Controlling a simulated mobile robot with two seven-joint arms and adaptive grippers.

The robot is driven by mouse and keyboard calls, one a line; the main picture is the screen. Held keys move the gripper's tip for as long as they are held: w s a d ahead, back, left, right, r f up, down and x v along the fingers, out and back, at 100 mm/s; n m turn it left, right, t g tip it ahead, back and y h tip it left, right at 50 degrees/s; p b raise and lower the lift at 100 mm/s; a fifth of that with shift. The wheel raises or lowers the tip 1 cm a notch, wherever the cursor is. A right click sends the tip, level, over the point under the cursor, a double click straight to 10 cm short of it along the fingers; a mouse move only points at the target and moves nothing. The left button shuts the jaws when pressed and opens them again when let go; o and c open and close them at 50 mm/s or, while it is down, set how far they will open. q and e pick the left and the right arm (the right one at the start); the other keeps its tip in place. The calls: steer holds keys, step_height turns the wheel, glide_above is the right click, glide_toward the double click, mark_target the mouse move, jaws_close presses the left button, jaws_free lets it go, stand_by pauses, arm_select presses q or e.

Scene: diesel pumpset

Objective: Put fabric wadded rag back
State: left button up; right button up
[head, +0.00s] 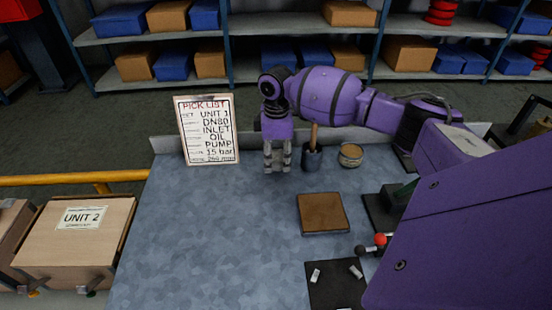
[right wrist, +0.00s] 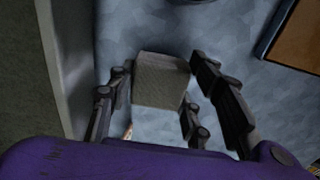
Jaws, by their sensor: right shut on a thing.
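My right gripper (head: 277,160) points down over the back of the blue-grey bench top, just right of the pick list board. In the right wrist view its fingers (right wrist: 165,100) are closed around a pale grey-beige, woven-looking block, which I take to be the fabric wadded rag (right wrist: 160,82). In the head view the rag is mostly hidden by the fingers. I cannot tell whether it touches the bench. My left gripper is not in view.
A pick list board (head: 207,130) stands left of the gripper. A dark cup (head: 312,159) with a wooden handle and a round tin (head: 350,155) stand to its right. A brown square pad (head: 322,214) lies nearer. The bench's left half (head: 200,240) is clear.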

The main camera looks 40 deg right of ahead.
mark_target(276, 156)
steer(key=shift+f, duration=0.45)
steer(key=shift+f, duration=0.1)
steer(key=o, duration=1.1)
step_height(276, 156, up, 12)
steer(key=shift+p, duration=0.3)
